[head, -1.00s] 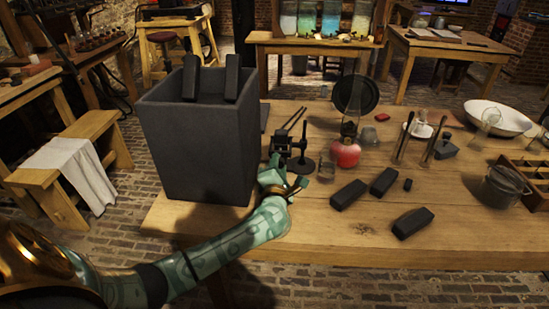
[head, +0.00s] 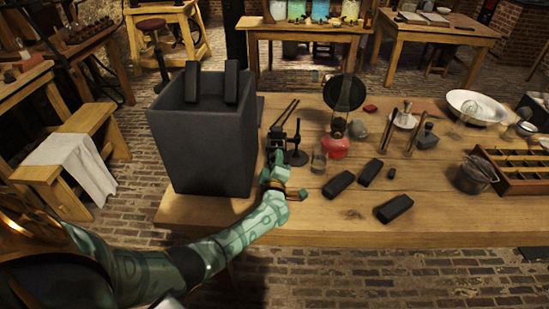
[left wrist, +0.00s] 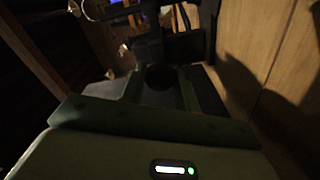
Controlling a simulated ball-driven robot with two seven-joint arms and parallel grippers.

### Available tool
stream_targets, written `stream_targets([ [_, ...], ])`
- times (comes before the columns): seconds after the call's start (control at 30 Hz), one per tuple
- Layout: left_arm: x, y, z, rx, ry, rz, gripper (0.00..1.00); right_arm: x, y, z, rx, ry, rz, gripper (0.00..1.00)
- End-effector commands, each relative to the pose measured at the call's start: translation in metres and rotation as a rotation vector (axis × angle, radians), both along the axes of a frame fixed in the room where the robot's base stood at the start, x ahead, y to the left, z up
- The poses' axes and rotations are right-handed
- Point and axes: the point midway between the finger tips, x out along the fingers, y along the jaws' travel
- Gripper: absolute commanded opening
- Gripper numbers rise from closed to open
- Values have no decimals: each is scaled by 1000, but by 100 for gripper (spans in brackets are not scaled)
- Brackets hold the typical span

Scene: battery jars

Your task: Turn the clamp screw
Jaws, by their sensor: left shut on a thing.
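The black clamp (head: 276,138) stands on the wooden table just right of the large dark grey jar. My left gripper (head: 276,161) reaches in from the left at the clamp's near, lower side. In the left wrist view, its two fingers (left wrist: 160,92) are closed around a dark round piece, which I take to be the clamp screw (left wrist: 160,78). The view is dark, and the gripper hides most of the screw in the head view. My right gripper is not in view.
The grey jar (head: 205,150) stands left of the clamp, with two black bars on its rim. The table's front edge (head: 340,238) is clear.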

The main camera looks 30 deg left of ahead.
Motion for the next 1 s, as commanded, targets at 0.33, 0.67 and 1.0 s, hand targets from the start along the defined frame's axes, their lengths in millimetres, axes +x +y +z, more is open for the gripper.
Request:
stream_targets([
  [0.33,-1,-2,-1,160,103,-2,8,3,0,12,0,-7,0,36],
  [0.67,-1,-1,-2,210,133,-3,8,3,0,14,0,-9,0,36],
  [1.0,-1,-1,-3,211,134,-3,8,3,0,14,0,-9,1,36],
])
